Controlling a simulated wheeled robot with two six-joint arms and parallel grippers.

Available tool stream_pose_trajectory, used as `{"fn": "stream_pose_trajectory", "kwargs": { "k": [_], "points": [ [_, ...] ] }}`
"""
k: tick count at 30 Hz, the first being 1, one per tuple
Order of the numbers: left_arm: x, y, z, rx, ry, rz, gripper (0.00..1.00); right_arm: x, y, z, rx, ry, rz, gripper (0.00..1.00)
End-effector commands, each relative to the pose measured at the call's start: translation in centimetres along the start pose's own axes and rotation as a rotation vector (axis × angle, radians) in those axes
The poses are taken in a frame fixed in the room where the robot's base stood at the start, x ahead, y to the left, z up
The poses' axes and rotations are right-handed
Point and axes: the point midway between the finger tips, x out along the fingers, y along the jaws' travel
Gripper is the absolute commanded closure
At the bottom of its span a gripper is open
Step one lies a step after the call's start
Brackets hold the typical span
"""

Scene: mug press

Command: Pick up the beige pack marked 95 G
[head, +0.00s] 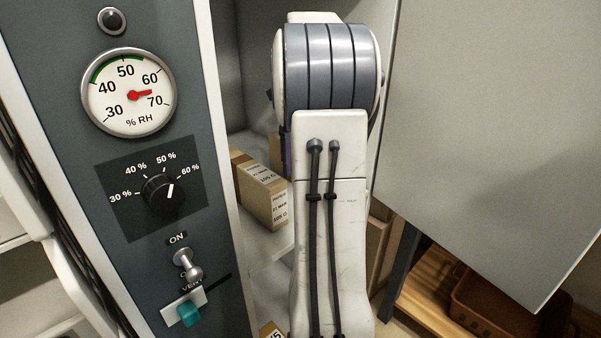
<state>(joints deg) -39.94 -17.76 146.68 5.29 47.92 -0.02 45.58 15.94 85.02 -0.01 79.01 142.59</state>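A beige pack (262,196) with printed labels stands on a shelf inside the grey cabinet, left of my arm. Its small print seems to read 105 G, but I cannot be sure. Part of another beige pack (270,330) shows at the bottom edge, with a "5" visible on it; the rest is cut off or behind my arm. I cannot make out a 95 G mark on either. One of my white arms reaches up the middle and hides much of the cabinet's inside. Neither gripper shows, so I cannot see what they hold.
The cabinet's control panel (150,262) on the left carries a humidity gauge (128,92), a knob (163,193), a toggle switch (187,264) and a teal rocker (189,313). A large grey panel (490,120) fills the right. A brown tray (500,307) lies low on wood.

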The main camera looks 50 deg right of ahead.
Motion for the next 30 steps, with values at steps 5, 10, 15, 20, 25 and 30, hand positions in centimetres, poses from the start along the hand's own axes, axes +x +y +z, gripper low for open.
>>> {"fn": "stream_pose_trajectory", "kwargs": {
  "k": [5,10,15,20,25,30],
  "points": [
    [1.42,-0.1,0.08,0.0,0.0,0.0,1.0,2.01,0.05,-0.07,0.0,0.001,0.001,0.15],
    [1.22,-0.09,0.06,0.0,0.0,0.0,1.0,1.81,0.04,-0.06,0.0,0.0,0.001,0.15],
    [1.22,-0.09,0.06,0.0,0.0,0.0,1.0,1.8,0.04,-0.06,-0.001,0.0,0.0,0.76],
    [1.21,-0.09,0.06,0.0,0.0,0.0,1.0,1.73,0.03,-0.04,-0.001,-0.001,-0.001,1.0],
    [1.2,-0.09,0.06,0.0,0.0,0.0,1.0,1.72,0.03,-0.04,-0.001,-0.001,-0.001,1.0],
    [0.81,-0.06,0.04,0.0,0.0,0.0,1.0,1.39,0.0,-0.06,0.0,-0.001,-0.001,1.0]
  ]
}}
